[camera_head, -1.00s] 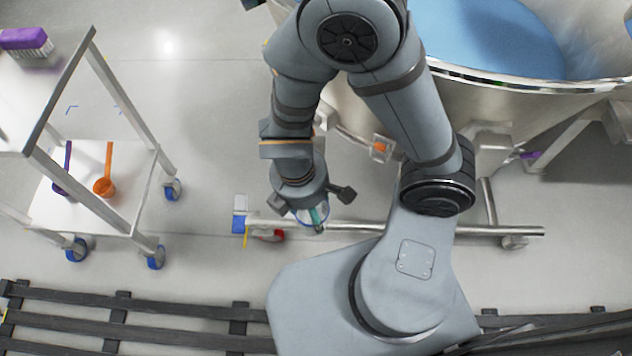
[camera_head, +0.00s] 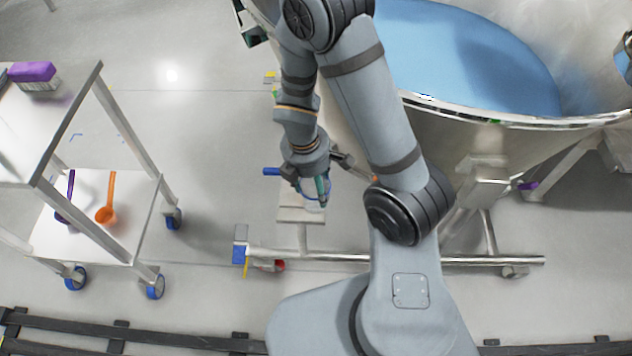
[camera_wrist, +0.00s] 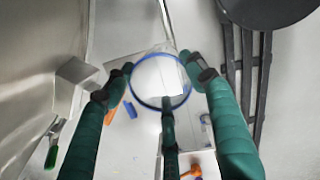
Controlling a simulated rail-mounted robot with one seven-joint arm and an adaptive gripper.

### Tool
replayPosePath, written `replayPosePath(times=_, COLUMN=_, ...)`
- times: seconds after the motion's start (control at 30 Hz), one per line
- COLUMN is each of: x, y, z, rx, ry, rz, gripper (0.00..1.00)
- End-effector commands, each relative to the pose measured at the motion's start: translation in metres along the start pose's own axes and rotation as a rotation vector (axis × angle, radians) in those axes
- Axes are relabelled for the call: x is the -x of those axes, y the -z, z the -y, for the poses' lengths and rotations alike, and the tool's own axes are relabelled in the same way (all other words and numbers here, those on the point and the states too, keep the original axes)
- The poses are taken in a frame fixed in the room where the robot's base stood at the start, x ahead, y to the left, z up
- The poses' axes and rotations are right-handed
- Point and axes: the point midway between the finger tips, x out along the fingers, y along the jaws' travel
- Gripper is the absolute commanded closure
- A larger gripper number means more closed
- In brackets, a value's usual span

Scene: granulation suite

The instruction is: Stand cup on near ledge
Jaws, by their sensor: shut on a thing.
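The cup (camera_wrist: 160,82) is clear with a blue rim. My gripper (camera_wrist: 157,75) is shut on it, with green fingers at either side of the rim in the wrist view. In the head view my gripper (camera_head: 318,192) and the cup (camera_head: 314,205) are small and partly hidden by the wrist. A light grey plate (camera_head: 290,214) on the big vessel's frame lies just under or behind the cup; it may be the near ledge. I cannot tell the gap between them.
The large steel vessel (camera_head: 420,115) with a blue inside stands at the right. A blue-ended lever (camera_head: 271,171) sits just left of my gripper. A two-level cart (camera_head: 140,230) at the left holds an orange scoop (camera_head: 106,214). Open floor lies between.

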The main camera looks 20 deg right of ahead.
Motion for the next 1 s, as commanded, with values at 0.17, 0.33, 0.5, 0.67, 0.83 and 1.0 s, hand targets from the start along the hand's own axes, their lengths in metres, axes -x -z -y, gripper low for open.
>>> replayPosePath(times=0.17, x=0.002, y=-0.018, z=-0.033, rx=-0.006, ry=0.002, rz=0.001, gripper=0.70)
replayPosePath(times=0.33, x=-0.030, y=-0.013, z=-0.031, rx=-0.001, ry=0.002, rz=0.001, gripper=0.70)
replayPosePath(times=0.5, x=-0.037, y=-0.012, z=-0.031, rx=-0.002, ry=0.001, rz=0.000, gripper=0.70)
replayPosePath(times=0.67, x=-0.060, y=-0.010, z=-0.030, rx=-0.003, ry=0.003, rz=0.001, gripper=0.70)
replayPosePath(times=0.83, x=-0.072, y=-0.011, z=-0.038, rx=-0.004, ry=0.001, rz=0.001, gripper=0.70)
replayPosePath(times=1.0, x=-0.072, y=-0.011, z=-0.038, rx=-0.003, ry=0.001, rz=0.000, gripper=0.70)
